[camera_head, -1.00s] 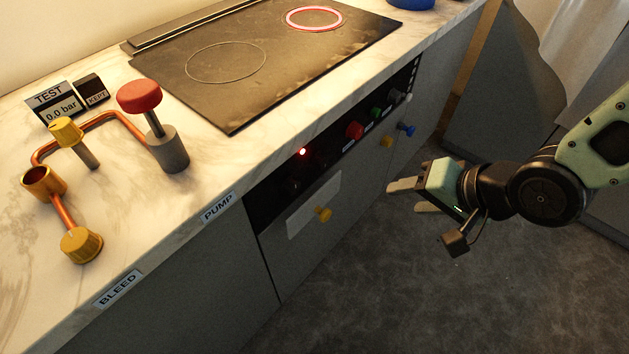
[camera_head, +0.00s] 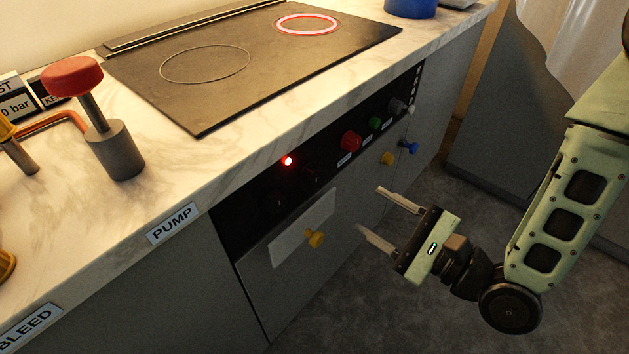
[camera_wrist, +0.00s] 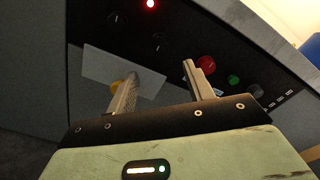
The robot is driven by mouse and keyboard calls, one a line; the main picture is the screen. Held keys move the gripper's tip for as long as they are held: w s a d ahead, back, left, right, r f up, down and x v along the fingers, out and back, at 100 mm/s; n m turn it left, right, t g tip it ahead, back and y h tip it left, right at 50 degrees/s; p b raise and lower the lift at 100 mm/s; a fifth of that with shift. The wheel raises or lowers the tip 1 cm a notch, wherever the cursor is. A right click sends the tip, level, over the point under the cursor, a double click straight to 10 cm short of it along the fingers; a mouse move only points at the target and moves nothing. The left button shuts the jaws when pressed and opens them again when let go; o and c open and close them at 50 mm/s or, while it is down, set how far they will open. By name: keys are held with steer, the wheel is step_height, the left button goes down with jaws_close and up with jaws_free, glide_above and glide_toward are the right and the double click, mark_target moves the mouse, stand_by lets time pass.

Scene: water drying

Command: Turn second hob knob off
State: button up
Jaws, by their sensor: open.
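The black control panel (camera_head: 330,156) under the hob carries a row of knobs. Two dark knobs are hard to see against it, one at left (camera_head: 273,200) and a second dark knob (camera_head: 311,177). Further right are a red knob (camera_head: 350,141), a green knob (camera_head: 375,123) and a grey knob (camera_head: 396,106). A red light (camera_head: 287,161) is lit on the panel. The hob's far ring (camera_head: 307,24) glows red. My gripper (camera_head: 369,208) is open and empty, in front of the panel and apart from it. In the wrist view, the second dark knob (camera_wrist: 160,43) shows beyond the fingertips.
The drawer front has a pale plate (camera_head: 290,236) and a yellow knob (camera_head: 316,239). Another yellow knob (camera_head: 387,158) and a blue knob (camera_head: 409,148) stick out at right. The marble worktop (camera_head: 215,165) overhangs above; a red-topped pump (camera_head: 72,76) stands on it. The floor in front is clear.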

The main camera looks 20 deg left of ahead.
mark_target(317, 176)
steer(key=b+x, duration=1.3)
steer(key=x, duration=0.1)
stand_by(0.3)
steer(key=c, duration=1)
